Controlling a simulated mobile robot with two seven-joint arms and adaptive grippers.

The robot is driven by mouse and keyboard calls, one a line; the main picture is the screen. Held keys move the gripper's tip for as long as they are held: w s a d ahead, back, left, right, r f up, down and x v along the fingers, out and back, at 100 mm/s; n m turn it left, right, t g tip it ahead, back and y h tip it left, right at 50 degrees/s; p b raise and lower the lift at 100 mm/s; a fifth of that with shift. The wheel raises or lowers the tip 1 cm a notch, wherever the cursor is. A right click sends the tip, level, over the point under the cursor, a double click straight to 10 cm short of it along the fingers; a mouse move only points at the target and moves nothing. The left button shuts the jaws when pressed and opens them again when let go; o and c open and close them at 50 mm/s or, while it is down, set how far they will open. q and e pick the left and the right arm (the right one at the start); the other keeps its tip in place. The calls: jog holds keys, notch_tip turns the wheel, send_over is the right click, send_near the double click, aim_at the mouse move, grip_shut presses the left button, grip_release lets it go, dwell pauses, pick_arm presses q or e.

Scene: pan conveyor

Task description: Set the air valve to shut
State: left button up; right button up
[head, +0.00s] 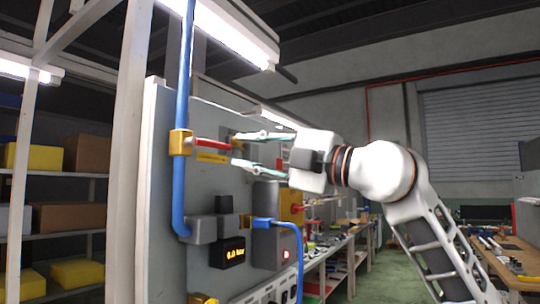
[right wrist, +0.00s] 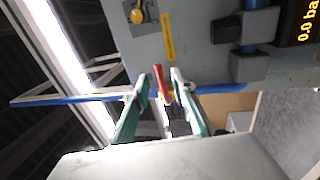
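The air valve (head: 180,142) is a brass-coloured body on a vertical blue pipe. Its red lever (head: 211,144) points right, across the pipe. My right gripper (head: 238,150) is open, its two fingertips above and below the lever's free end, apart from each other. In the right wrist view, the red lever (right wrist: 159,76) stands between the open fingers of my right gripper (right wrist: 161,82); I cannot tell whether either finger touches it. A display (head: 228,252) below the valve appears to read 0.0 bar. My left gripper is not in view.
The valve is mounted at a grey panel (head: 160,105). A yellow label (head: 212,157) sits under the lever. A grey box with a blue hose (head: 299,250) stands lower right. Shelves with boxes (head: 88,154) are at left, workbenches (head: 345,245) behind.

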jog(key=v, duration=0.5)
jog(key=shift+s+d, duration=0.25)
jog(key=shift+d, duration=0.05)
